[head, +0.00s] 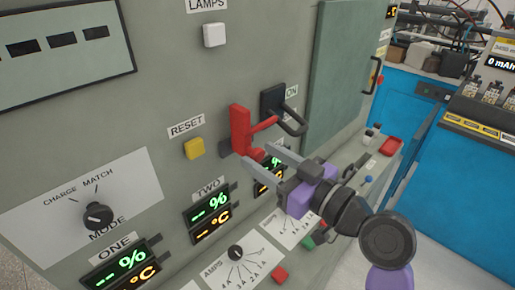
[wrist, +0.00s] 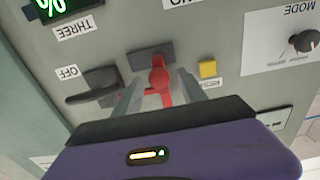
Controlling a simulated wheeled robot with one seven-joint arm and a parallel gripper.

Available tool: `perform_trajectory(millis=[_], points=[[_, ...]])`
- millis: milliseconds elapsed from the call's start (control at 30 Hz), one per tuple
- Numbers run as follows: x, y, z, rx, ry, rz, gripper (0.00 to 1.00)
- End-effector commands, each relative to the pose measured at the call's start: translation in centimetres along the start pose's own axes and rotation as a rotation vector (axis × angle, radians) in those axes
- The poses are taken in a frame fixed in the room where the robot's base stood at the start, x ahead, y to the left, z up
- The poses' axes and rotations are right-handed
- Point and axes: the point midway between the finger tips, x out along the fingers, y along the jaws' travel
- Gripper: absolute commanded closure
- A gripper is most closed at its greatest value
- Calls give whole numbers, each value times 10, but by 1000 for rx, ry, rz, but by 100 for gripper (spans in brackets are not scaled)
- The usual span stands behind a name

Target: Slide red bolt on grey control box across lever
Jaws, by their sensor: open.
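The red bolt (head: 240,128) is on the upright face of the grey control box (head: 165,70), with a red arm sticking out to its right. In the wrist view the red bolt (wrist: 160,79) shows between my two fingers, in front of a dark grey plate. The black lever (head: 285,108) is just right of the bolt, by an ON label. The lever (wrist: 95,90) appears left of the bolt in the wrist view, near an OFF label. My gripper (head: 257,155) is open, its fingertips close to the bolt's lower end. I cannot tell whether they touch it.
A yellow reset button (head: 194,148) is left of the bolt, and also shows in the wrist view (wrist: 207,69). Lit displays (head: 208,210) and dials lie below. A closed green-grey door (head: 340,65) is right of the lever. A blue cabinet (head: 410,105) stands farther right.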

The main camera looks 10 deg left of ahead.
Motion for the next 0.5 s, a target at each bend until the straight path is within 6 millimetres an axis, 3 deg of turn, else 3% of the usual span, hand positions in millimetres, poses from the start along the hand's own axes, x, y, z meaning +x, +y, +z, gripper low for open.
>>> perform_trajectory(millis=[200, 500], points=[[19, 0, -1, 1, 0, 1, 51], [21, 0, 0, 0, 0, 2, 51]])
